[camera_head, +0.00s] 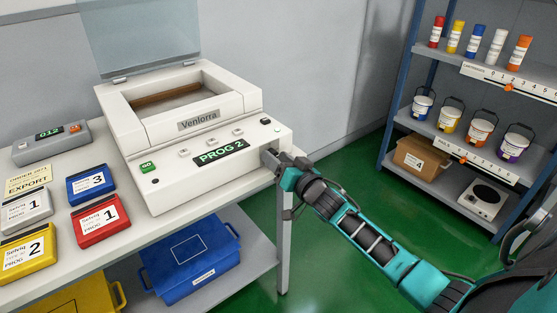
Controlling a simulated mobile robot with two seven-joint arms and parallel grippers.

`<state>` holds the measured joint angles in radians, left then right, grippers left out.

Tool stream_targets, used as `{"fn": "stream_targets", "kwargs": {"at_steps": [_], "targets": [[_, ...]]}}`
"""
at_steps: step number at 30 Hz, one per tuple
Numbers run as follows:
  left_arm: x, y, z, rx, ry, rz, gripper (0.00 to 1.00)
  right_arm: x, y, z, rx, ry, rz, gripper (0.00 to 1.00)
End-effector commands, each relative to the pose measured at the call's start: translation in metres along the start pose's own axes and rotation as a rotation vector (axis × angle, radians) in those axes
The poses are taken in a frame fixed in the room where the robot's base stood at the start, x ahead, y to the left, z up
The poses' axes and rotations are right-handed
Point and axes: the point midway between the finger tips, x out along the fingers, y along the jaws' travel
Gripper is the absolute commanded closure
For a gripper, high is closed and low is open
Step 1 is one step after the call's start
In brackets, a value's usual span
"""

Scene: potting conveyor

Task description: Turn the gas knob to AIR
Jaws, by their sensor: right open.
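The white machine (165,190) marked Venlorra stands on the table with its clear lid raised. Its front panel has a PROG 2 display (219,152), a green GO button (147,168) and several small buttons. My right gripper (270,158) is at the right end of this front panel, touching it or very close. It is open, and I cannot tell what is between its fingers. I cannot make out a gas knob or an AIR mark; the gripper covers that part of the panel. My left gripper is out of view.
Red (99,220), blue (91,185), yellow (28,244) and white (26,211) cartridges lie left on the table, near a grey box (50,141). A blue bin (190,258) sits below. Shelves (452,138) with bottles and buckets stand at right. Green floor lies between.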

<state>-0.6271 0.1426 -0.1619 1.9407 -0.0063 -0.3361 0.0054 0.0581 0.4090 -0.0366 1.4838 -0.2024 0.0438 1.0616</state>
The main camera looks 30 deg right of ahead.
Motion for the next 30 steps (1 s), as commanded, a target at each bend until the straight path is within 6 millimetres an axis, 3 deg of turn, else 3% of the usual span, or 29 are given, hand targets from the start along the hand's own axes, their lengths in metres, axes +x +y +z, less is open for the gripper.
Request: {"fn": "stream_targets", "kwargs": {"at_steps": [2, 18, 30], "targets": [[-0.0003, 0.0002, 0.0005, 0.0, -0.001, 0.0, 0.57, -0.0002, -0.0001, 0.0001, 0.0, 0.0, 0.0, 0.48], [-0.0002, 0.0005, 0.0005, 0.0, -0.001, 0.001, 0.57, -0.0004, -0.0002, 0.0002, 0.0, 0.0, 0.0, 1.0], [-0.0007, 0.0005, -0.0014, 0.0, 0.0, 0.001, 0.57, -0.0004, -0.0001, 0.0002, -0.067, 0.003, -0.001, 1.0]]}}
